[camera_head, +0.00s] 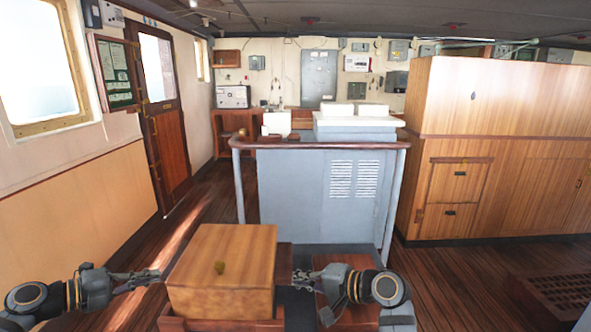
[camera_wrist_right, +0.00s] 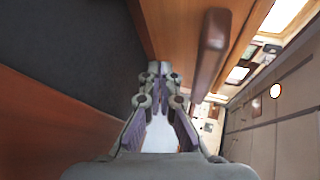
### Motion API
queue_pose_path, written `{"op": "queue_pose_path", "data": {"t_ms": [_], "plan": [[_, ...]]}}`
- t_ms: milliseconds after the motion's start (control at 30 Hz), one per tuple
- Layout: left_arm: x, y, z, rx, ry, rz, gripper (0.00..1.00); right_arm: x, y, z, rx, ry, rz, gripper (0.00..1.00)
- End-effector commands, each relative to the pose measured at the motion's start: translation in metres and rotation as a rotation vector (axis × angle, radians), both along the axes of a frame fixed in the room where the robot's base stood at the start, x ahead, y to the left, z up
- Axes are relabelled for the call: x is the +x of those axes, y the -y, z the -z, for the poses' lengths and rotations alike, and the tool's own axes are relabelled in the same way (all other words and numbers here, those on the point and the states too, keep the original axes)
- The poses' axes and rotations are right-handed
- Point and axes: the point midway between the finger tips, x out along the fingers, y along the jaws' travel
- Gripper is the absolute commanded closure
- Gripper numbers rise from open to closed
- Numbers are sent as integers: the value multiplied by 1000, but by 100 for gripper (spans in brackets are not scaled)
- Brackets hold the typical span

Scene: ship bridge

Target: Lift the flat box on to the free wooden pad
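Another reddish pad (camera_head: 335,272) lies to the right, partly covered by my right arm. My left gripper (camera_head: 158,276) looks shut beside the box's left side. My right gripper (camera_head: 303,277) is at the box's right. In the right wrist view its fingertips (camera_wrist_right: 160,68) nearly meet, with nothing seen between them. A rounded brown bar (camera_wrist_right: 212,42) on a wooden face is beside them.
A grey console (camera_head: 300,190) with a brown handrail (camera_head: 320,144) stands just behind the box. A wooden cabinet (camera_head: 500,150) fills the right. A floor grating (camera_head: 560,294) is at the lower right. Wooden floor is free on both sides of the console.

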Motion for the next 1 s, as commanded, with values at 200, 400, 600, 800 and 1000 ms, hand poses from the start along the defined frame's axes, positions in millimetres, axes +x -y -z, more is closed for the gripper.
{"op": "queue_pose_path", "data": {"t_ms": [200, 400, 600, 800, 1000], "plan": [[0, 0, 0, 0, 0, 0, 100, -7, 14, -4, -3, -1, 0, 100], [0, 0, 0, 0, 0, 0, 100, -13, 26, -8, -3, -1, 1, 100], [0, 0, 0, 0, 0, 0, 100, -19, 38, -12, -3, 0, 1, 100], [0, 0, 0, 0, 0, 0, 100, -24, 51, -17, -4, 1, 1, 100], [0, 0, 0, 0, 0, 0, 100, -31, 63, -20, -5, 0, 0, 100]]}}
